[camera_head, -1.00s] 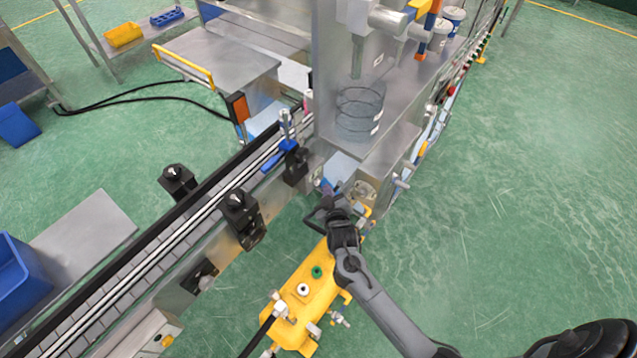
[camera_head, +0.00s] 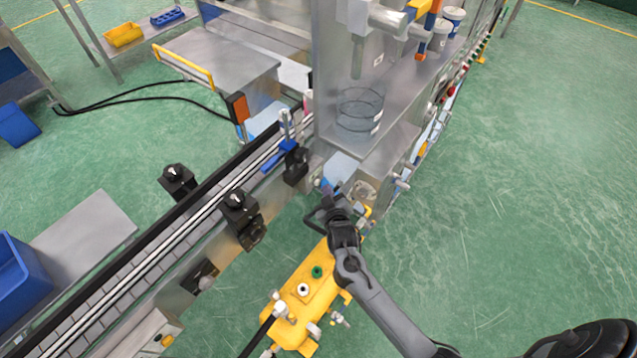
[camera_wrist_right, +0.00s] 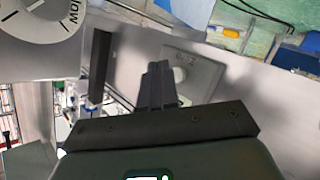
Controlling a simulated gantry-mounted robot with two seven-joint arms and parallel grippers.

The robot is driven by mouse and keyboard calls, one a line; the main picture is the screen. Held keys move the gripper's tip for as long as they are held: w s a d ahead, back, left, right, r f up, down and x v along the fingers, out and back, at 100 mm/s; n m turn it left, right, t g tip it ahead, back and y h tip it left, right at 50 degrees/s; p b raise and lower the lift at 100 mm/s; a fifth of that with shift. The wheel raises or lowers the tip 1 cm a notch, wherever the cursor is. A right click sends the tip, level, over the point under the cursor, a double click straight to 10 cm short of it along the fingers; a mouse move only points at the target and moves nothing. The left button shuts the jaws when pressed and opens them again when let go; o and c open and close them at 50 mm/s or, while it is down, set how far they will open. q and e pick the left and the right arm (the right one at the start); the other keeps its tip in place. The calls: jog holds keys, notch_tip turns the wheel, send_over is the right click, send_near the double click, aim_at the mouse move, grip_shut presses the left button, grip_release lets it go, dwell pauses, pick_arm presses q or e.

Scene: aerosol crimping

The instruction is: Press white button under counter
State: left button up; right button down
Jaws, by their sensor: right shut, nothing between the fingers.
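My right gripper (camera_head: 329,192) reaches under the edge of the grey machine counter (camera_head: 385,158) in the head view. In the right wrist view its dark fingers (camera_wrist_right: 157,74) are shut and empty, in front of a grey metal panel. A small labelled plate (camera_wrist_right: 194,74) is just beside the fingertips. A white round button (camera_head: 303,289) and a green one (camera_head: 316,272) show on a yellow unit below. My left gripper is out of view.
A white dial (camera_wrist_right: 38,18) is at the upper left in the right wrist view. The conveyor (camera_head: 150,257) with black brackets (camera_head: 241,217) runs left of my right arm. The yellow unit (camera_head: 322,293) stands beside my forearm. Green floor to the right is clear.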

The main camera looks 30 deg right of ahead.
dwell(0.3)
jog(key=shift+w+a+r, duration=0.1)
jog(key=shift+w, duration=0.15)
jog(key=shift+w, duration=0.2)
jog(key=shift+w+a, duration=0.2)
jog(key=shift+w, duration=0.2)
dwell(0.9)
dwell(0.4)
jog(key=shift+s+d+p, duration=0.3)
jog(key=shift+s+p, duration=0.5)
jog(key=shift+p, duration=0.15)
